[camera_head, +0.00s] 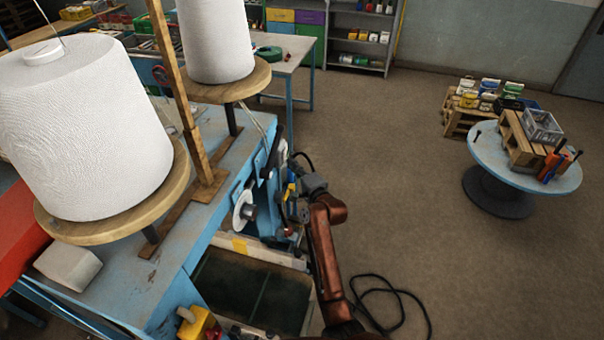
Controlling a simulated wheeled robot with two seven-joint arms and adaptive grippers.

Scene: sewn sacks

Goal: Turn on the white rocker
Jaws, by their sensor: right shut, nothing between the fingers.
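My right arm, reddish brown, reaches up from the bottom centre to the blue sewing machine (268,185). Its dark gripper (291,207) is small in the view, close against the right side of the machine, shut and empty. I cannot tell whether it touches anything. No white rocker can be made out clearly; it may be hidden by the gripper or too small to see. A small yellow part (290,190) shows beside the gripper. My left gripper is not in view.
Two large white thread cones (85,130) stand on round wooden plates above the blue bench (150,275). A yellow control box (200,325) sits at the bottom. A black cable (400,292) lies on the floor.

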